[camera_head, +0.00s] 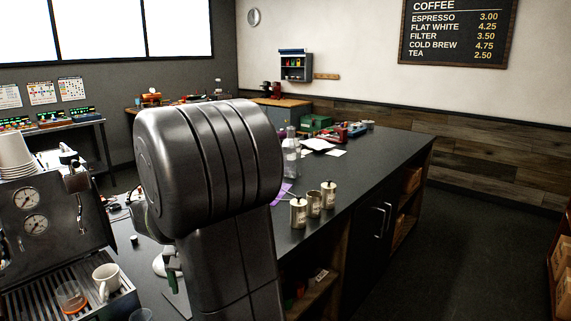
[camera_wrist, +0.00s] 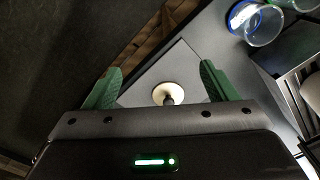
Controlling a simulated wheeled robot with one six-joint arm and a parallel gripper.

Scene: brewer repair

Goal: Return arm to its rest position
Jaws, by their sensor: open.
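My arm (camera_head: 210,160) stands large in the middle of the head view and hides part of the counter. My gripper (camera_wrist: 160,85) shows in the wrist view with two green fingers spread apart. Nothing is held between them. A pale round disc with a dark centre (camera_wrist: 168,94) lies below, seen in the gap between the fingers. In the head view one green fingertip shows low beside my arm, near a whitish round thing (camera_head: 162,264).
An espresso machine (camera_head: 35,230) stands at left, with a white mug (camera_head: 106,278) and an amber glass (camera_head: 70,296) on its drip tray. Several metal canisters (camera_head: 314,203) and a clear bottle (camera_head: 291,155) stand on the dark counter (camera_head: 365,170). The floor at right is clear.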

